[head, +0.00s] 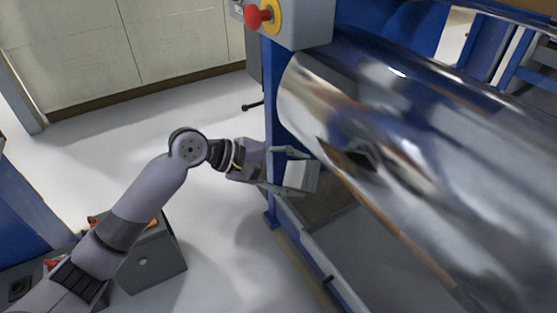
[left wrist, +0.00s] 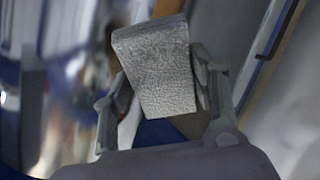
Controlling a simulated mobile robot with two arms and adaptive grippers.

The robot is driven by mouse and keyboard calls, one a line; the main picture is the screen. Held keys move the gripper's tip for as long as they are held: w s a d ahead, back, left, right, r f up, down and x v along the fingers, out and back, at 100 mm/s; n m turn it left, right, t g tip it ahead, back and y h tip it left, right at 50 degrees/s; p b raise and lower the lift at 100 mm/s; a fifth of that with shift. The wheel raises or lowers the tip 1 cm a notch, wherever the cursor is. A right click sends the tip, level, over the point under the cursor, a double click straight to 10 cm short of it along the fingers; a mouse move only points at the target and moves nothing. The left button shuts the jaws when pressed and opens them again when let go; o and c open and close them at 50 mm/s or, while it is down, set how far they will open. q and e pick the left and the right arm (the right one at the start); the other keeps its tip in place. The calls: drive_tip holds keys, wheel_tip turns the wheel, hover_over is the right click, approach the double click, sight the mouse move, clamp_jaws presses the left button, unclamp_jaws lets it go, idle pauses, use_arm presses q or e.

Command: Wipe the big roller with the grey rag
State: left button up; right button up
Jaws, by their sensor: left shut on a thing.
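The big roller (head: 440,150) is a large shiny metal cylinder that fills the right side of the head view. Part of its shiny surface shows at the left of the left wrist view (left wrist: 82,60). The grey rag (head: 301,175) is a pale folded piece just left of the roller's near lower edge. My left gripper (head: 290,172) is shut on the rag, which also shows between the two fingers in the left wrist view (left wrist: 158,70). I cannot tell whether the rag touches the roller. My right gripper is not in view.
A blue machine frame (head: 278,115) stands at the roller's left end. A control box with a red emergency button (head: 256,16) sits above it. A grey box (head: 155,258) stands on the floor at lower left. The floor (head: 100,150) between is mostly clear.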

sight(319, 141)
use_arm(q)
drive_tip(key=shift+w+d+f+n+t+h+b, duration=0.15)
drive_tip(key=shift+w+n+t+b, duration=0.25)
drive_tip(key=shift+w+n+t, duration=0.75)
drive_tip(key=shift+w+d+n+t+h+b, duration=0.15)
drive_tip(key=shift+w+n+t+b, duration=0.4)
drive_tip(key=shift+w+t, duration=1)
drive_tip(key=shift+w+d+f+n+t+h+b, duration=0.1)
drive_tip(key=shift+w+d+n+t+b, duration=0.15)
drive_tip(key=shift+w+n+t, duration=1.05)
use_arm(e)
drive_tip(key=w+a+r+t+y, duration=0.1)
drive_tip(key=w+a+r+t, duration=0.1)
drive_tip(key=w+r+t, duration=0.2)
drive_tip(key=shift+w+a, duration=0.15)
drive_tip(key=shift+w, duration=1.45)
use_arm(q)
drive_tip(key=shift+w+m, duration=0.2)
drive_tip(key=shift+m, duration=0.1)
drive_tip(key=shift+w+d, duration=0.1)
drive_tip(key=shift+d, duration=0.1)
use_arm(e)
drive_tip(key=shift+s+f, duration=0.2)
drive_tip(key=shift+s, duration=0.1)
use_arm(q)
drive_tip(key=shift+w+d, duration=0.1)
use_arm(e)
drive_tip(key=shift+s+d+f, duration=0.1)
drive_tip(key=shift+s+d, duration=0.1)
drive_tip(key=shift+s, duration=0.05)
